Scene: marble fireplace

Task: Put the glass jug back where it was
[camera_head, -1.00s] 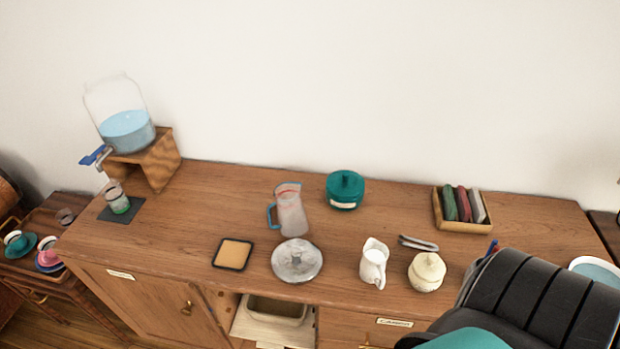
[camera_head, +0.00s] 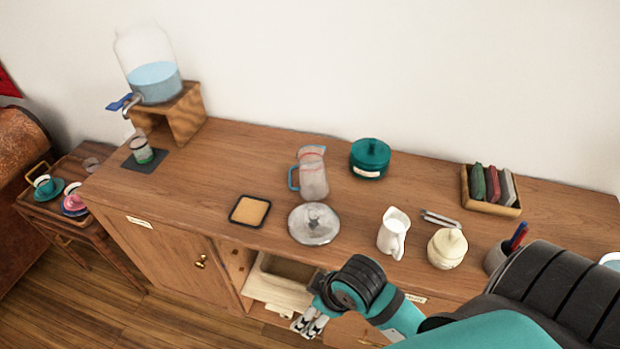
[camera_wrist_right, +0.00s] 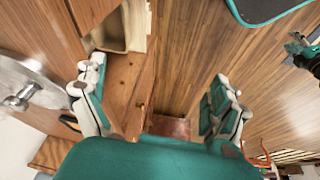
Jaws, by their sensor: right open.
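The glass jug (camera_head: 313,178), clear with a blue handle and red marks near its rim, stands upright on the wooden sideboard, just behind a round grey lid (camera_head: 314,224). The lid also shows at the left of the right wrist view (camera_wrist_right: 28,85). My right gripper (camera_head: 308,324) is open and empty, low in front of the sideboard, apart from the jug; its spread fingers show in the right wrist view (camera_wrist_right: 155,105). What looks like my left gripper (camera_wrist_right: 303,52) is at the right edge of that view, too small to read.
A water dispenser (camera_head: 155,82) stands on a wooden stand at the left, with a glass (camera_head: 141,150) on a dark mat. A coaster (camera_head: 250,211), teal pot (camera_head: 370,158), white pitcher (camera_head: 393,233) and sugar bowl (camera_head: 447,248) surround the jug. An open compartment (camera_head: 283,280) lies below.

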